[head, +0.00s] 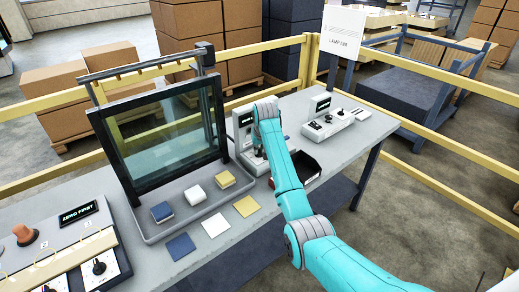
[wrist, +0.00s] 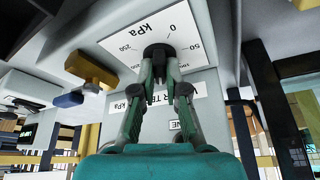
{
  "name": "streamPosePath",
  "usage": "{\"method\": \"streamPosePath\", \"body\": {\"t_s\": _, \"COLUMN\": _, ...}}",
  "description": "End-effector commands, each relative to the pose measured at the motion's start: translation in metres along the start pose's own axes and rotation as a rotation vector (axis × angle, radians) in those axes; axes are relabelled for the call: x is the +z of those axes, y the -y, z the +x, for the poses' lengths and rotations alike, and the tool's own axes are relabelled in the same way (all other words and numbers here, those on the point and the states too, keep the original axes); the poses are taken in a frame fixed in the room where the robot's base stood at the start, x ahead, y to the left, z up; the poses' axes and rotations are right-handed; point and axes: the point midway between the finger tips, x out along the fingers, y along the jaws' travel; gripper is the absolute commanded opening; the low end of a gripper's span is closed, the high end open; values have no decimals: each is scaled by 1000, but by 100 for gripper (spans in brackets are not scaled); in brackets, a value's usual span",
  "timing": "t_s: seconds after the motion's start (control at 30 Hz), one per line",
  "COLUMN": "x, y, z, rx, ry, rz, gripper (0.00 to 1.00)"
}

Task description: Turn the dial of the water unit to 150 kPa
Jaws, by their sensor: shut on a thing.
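The water unit (head: 241,122) stands on the bench past the framed glass pane in the head view, mostly behind my arm. In the wrist view its white kPa dial plate (wrist: 112,40) appears upside down, with marks 0, 50 and 250 readable and others partly hidden. The dark round dial (wrist: 158,50) sits at the middle of the plate. My gripper (wrist: 160,68) is shut on the dial, one finger on each side. The fingers cover the lower part of the dial, and I cannot tell where its pointer stands.
A yellow-handled fitting (wrist: 90,70) sits beside the dial in the wrist view. In the head view, the framed pane (head: 165,130) stands left of my arm, a dark tray (head: 305,167) right, and another unit (head: 328,120) behind. Coloured pads (head: 215,224) lie in front.

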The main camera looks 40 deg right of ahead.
Motion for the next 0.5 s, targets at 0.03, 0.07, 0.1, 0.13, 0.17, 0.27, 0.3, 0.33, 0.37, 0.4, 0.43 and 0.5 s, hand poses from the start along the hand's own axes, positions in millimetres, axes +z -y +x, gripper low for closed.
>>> {"method": "streamPosePath", "body": {"t_s": 0.03, "x": 0, "y": 0, "z": 0, "rx": 6, "ry": 0, "rz": 15, "gripper": 0}}
{"method": "streamPosePath", "body": {"t_s": 0.07, "x": 0, "y": 0, "z": 0, "rx": 8, "ry": -1, "rz": 21, "gripper": 0}}
{"method": "streamPosePath", "body": {"t_s": 0.1, "x": 0, "y": 0, "z": 0, "rx": 11, "ry": -1, "rz": 26, "gripper": 0}}
{"method": "streamPosePath", "body": {"t_s": 0.13, "x": 0, "y": 0, "z": 0, "rx": 12, "ry": -1, "rz": 28, "gripper": 0}}
{"method": "streamPosePath", "body": {"t_s": 0.17, "x": 0, "y": 0, "z": 0, "rx": 12, "ry": -1, "rz": 29, "gripper": 0}}
{"method": "streamPosePath", "body": {"t_s": 0.27, "x": 0, "y": 0, "z": 0, "rx": 12, "ry": -1, "rz": 29, "gripper": 0}}
{"method": "streamPosePath", "body": {"t_s": 0.3, "x": 0, "y": 0, "z": 0, "rx": 12, "ry": -1, "rz": 29, "gripper": 0}}
{"method": "streamPosePath", "body": {"t_s": 0.33, "x": 0, "y": 0, "z": 0, "rx": 12, "ry": -1, "rz": 28, "gripper": 0}}
{"method": "streamPosePath", "body": {"t_s": 0.37, "x": 0, "y": 0, "z": 0, "rx": 12, "ry": -1, "rz": 28, "gripper": 0}}
{"method": "streamPosePath", "body": {"t_s": 0.4, "x": 0, "y": 0, "z": 0, "rx": 12, "ry": -1, "rz": 28, "gripper": 20}}
{"method": "streamPosePath", "body": {"t_s": 0.43, "x": 0, "y": 0, "z": 0, "rx": 12, "ry": -1, "rz": 28, "gripper": 27}}
{"method": "streamPosePath", "body": {"t_s": 0.5, "x": 0, "y": 0, "z": 0, "rx": 11, "ry": -1, "rz": 28, "gripper": 38}}
